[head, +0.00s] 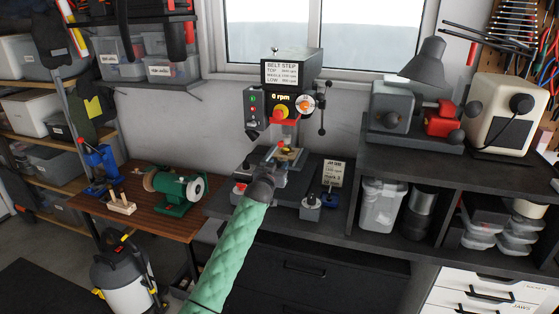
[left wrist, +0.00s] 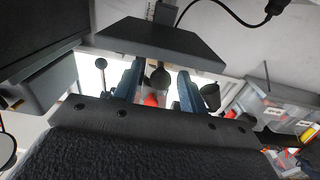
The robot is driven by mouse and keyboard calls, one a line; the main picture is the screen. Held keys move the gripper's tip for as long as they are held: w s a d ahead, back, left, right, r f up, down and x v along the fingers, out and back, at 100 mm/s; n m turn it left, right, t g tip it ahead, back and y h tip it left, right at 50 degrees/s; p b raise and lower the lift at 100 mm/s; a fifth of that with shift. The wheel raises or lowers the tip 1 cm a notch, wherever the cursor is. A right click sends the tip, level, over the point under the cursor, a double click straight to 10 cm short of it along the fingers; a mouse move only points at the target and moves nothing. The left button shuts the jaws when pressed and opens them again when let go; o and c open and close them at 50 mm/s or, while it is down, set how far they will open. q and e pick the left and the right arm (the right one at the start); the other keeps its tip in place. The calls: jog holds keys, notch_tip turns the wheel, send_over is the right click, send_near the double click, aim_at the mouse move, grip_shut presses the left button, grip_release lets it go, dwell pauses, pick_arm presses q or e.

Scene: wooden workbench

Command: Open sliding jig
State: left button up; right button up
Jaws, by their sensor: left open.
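The drill press (head: 284,85) stands at the back of the dark bench, with an orange-red knob and a belt step sign. Something small and yellowish (head: 289,152), perhaps part of the sliding jig, shows on its table just beyond my left gripper (head: 276,158); I cannot make out the jig's slide or handle. The left gripper also shows in the left wrist view (left wrist: 159,85), its two blue fingers apart. A dark round knob (left wrist: 160,77) and something red (left wrist: 151,100) appear between the fingers; I cannot tell how far off they are. My right gripper is not in view.
A dark flat plate (left wrist: 150,42) lies across the fingertips' line in the left wrist view. A small sign (head: 333,174) and a blue-topped block (head: 329,200) stand right of the press. A green bench grinder (head: 178,190) sits on the wooden table at left.

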pick_arm(q)
jog(key=shift+x, duration=1.2)
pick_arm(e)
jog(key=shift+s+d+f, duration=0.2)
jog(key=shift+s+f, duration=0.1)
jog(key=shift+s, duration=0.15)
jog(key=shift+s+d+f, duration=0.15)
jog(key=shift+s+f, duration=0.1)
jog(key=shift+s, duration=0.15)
pick_arm(q)
jog(key=shift+c, duration=0.2)
grip_shut()
jog(key=shift+f, duration=0.1)
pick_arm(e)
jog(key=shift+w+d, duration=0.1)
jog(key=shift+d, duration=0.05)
